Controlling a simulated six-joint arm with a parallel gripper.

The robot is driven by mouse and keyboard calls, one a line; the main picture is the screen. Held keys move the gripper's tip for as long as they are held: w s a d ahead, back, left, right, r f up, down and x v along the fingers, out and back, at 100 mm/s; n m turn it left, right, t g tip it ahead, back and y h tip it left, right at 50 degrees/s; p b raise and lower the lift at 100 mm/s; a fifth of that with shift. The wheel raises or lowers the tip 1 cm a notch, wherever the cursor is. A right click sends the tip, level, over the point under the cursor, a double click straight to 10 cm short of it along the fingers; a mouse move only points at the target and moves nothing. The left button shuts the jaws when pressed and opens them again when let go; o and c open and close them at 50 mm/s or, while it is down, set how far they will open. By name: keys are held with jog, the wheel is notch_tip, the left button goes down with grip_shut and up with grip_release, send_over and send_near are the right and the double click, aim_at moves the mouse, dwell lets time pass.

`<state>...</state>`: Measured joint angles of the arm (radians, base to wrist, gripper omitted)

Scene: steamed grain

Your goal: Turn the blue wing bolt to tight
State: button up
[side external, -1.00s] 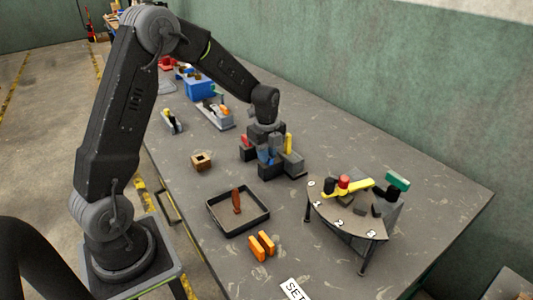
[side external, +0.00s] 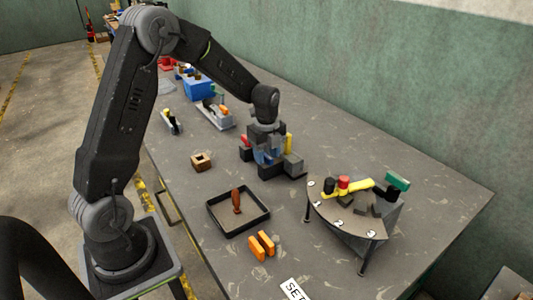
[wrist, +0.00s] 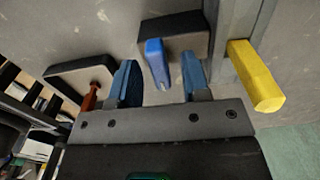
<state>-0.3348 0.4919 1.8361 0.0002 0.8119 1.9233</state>
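The blue wing bolt (wrist: 157,62) shows in the wrist view as a bright blue upright bar on a dark block. My gripper (wrist: 160,72) is open, with its two darker blue fingers on either side of the bolt. A gap shows on both sides, so I see no grip on it. In the side external view my gripper (side external: 268,154) is low over the cluster of dark blocks, and the blue bolt there is hard to tell from my blue fingers.
A red bar (wrist: 90,97) stands close left of my fingers and a yellow bar (wrist: 258,78) stands to their right.

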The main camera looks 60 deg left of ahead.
aim_at(266, 156)
notch_tip(266, 156, up, 14)
dwell(0.6)
jog(key=s+d+r+n+t, duration=0.1)
jog(key=s+d+n+t, duration=0.1)
jog(key=s+d+n, duration=0.5)
jog(key=s+d+r+n+t, duration=0.2)
jog(key=s+d+n, duration=0.5)
jog(key=s+n, duration=0.4)
jog(key=s+t, duration=0.1)
jog(key=s, duration=0.2)
jog(key=shift+s+d+r+t, duration=0.2)
jog(key=shift+s+r+t, duration=0.1)
